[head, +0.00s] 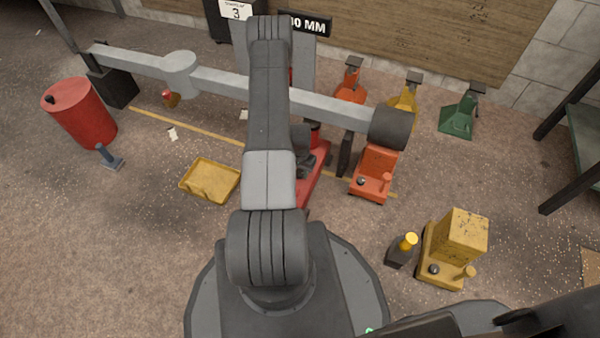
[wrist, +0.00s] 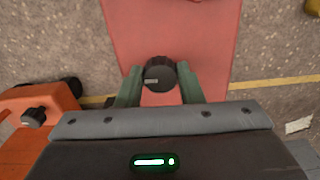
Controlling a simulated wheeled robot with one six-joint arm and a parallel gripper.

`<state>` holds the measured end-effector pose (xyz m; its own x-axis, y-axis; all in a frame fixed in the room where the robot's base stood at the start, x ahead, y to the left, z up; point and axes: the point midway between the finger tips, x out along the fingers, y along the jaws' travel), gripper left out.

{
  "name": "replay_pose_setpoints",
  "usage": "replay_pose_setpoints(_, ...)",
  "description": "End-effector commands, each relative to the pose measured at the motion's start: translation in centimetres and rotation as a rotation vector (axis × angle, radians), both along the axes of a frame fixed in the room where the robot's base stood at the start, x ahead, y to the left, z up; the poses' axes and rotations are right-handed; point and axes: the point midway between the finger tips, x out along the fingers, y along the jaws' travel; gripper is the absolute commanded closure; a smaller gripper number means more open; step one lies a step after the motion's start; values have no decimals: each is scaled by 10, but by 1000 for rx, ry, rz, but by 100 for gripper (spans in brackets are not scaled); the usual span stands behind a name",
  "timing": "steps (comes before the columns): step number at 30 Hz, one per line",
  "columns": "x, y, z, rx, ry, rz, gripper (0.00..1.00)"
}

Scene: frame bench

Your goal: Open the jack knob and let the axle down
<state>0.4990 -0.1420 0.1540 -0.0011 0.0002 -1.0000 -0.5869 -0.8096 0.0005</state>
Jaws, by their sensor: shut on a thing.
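The long grey axle (head: 225,82) runs across the head view, raised off the floor, with a round housing (head: 180,74) and a dark drum (head: 390,128) at its right end. A red jack (head: 315,185) stands under the axle, partly hidden by my arm; its red body (wrist: 170,30) fills the middle of the wrist view. Its black knob (wrist: 158,77) has a pale mark pointing left. My gripper (wrist: 160,71) has its two green fingers on either side of this knob and is shut on it. In the head view my arm hides most of the gripper and the knob.
An orange jack (head: 372,175) stands by the drum; its knob (wrist: 34,115) shows in the wrist view. A yellow tray (head: 209,180), red barrel (head: 78,112), yellow machine (head: 458,240) and several axle stands (head: 461,116) surround the spot. Floor at the left front is clear.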

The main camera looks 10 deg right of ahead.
Motion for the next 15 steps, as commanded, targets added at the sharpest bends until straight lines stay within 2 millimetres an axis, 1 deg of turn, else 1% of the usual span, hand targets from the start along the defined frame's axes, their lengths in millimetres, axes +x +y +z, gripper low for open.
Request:
replay_pose_setpoints(3, 1, 0, -2, -1, -1, -97, 89)
replay_pose_setpoints(6, 1, 0, -1, -1, -1, -153, 89)
replay_pose_setpoints(15, 1, 0, 0, 0, -1, -185, 89)
